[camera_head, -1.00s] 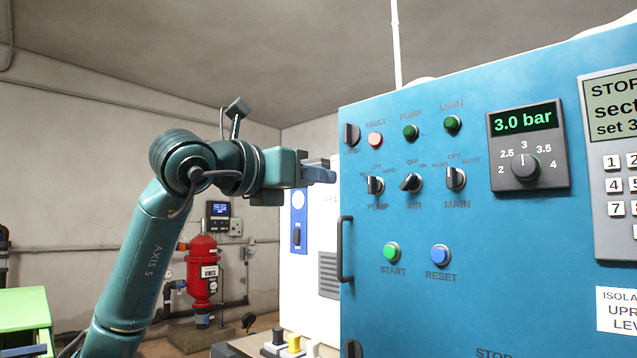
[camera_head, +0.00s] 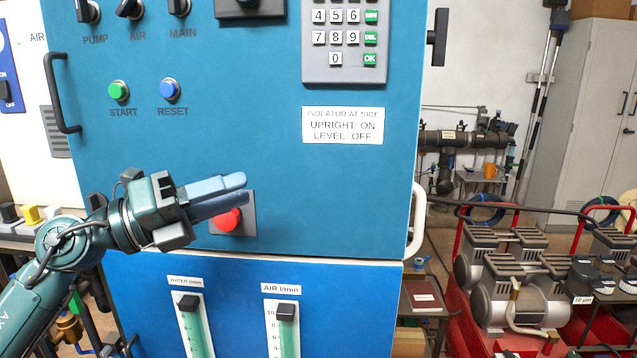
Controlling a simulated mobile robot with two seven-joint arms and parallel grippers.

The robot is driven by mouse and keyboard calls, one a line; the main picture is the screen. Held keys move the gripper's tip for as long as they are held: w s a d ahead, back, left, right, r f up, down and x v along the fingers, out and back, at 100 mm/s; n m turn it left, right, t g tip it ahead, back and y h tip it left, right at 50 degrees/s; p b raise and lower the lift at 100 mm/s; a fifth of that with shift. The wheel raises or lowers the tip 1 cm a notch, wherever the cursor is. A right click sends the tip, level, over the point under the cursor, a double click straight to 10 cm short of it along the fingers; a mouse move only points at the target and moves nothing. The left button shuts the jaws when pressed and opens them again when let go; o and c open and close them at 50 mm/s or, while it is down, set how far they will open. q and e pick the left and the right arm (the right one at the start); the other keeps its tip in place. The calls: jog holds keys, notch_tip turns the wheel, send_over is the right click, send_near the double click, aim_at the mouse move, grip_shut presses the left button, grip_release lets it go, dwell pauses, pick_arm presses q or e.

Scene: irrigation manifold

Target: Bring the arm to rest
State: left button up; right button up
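My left gripper (camera_head: 245,188) reaches in from the left in front of the blue control cabinet (camera_head: 260,140). Its two fingers lie close together, with nothing seen between them. They overlap the upper part of a red push button (camera_head: 228,220) on a grey plate in this view. I cannot tell whether they touch it or are in front of it. My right gripper is not in view.
The cabinet has a green START button (camera_head: 118,91), a blue RESET button (camera_head: 170,89), a keypad (camera_head: 344,38), a door handle (camera_head: 62,92) and a white side handle (camera_head: 417,218). Flow tubes (camera_head: 287,325) sit below. Compressors (camera_head: 515,290) stand at right.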

pick_arm(q)
jog(key=s+a+f+n+t+y, duration=0.2)
jog(key=f+n+t+y, duration=0.35)
jog(key=f+n, duration=0.85)
jog(key=s+a+f+n+t+y, duration=0.1)
jog(key=f+n+t+y, duration=0.45)
jog(key=f+n, duration=0.85)
jog(key=s+d+f+n+g+y+p, duration=0.1)
jog(key=s+f+n+g+y, duration=0.2)
jog(key=s+f+n+g, duration=0.4)
jog(key=s+f+g, duration=0.1)
jog(key=s+f, duration=0.8)
jog(key=f, duration=0.3)
jog(key=shift+s+n+g+y, duration=0.15)
jog(key=shift+n+g+y, duration=0.15)
jog(key=shift+y, duration=0.1)
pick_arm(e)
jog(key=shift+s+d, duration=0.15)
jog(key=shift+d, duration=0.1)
